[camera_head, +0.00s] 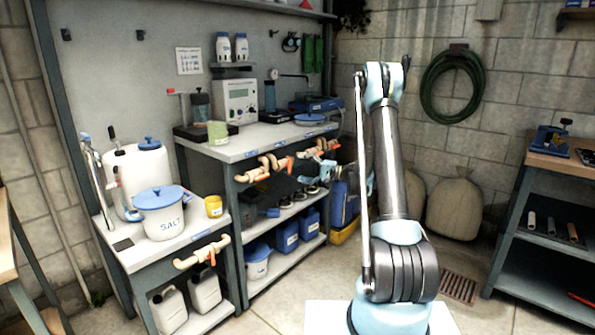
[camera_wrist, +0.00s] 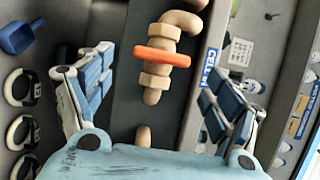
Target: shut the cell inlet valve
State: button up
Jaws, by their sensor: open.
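In the wrist view a cream pipe valve (camera_wrist: 155,82) shows with an orange lever (camera_wrist: 161,58) lying across the pipe run. A blue and white label (camera_wrist: 209,68) is beside it, too blurred to read surely. In the head view my gripper (camera_head: 319,158) is at the front edge of the far bench, by the row of valves. The arm and fingers partly hide the valve there.
Another valve (camera_head: 202,252) is on the low bench with the salt bucket (camera_head: 163,217). Blue jugs (camera_head: 287,236) stand on the shelf below. Open floor lies right of the bench.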

jog(key=v, duration=0.9)
jog(key=s+r+n+g+h, duration=0.1)
jog(key=s+r+h, duration=0.3)
jog(key=s, duration=0.8)
jog(key=s+r+n+g+h, duration=0.1)
jog(key=s+r+h, duration=0.35)
jog(key=s, duration=0.65)
jog(key=s+d+f+h, duration=0.3)
jog(key=s+d, duration=0.1)
jog(key=s, duration=0.5)
jog(key=s+d+f+n+h, duration=0.1)
jog(key=s+d+f+h, duration=0.2)
jog(key=s+d, duration=0.2)
jog(key=s+d+f+h, duration=0.3)
jog(key=s+d, duration=0.2)
jog(key=s, duration=0.7)
jog(key=shift+s+g, duration=0.3)
jog(key=shift+g, duration=0.1)
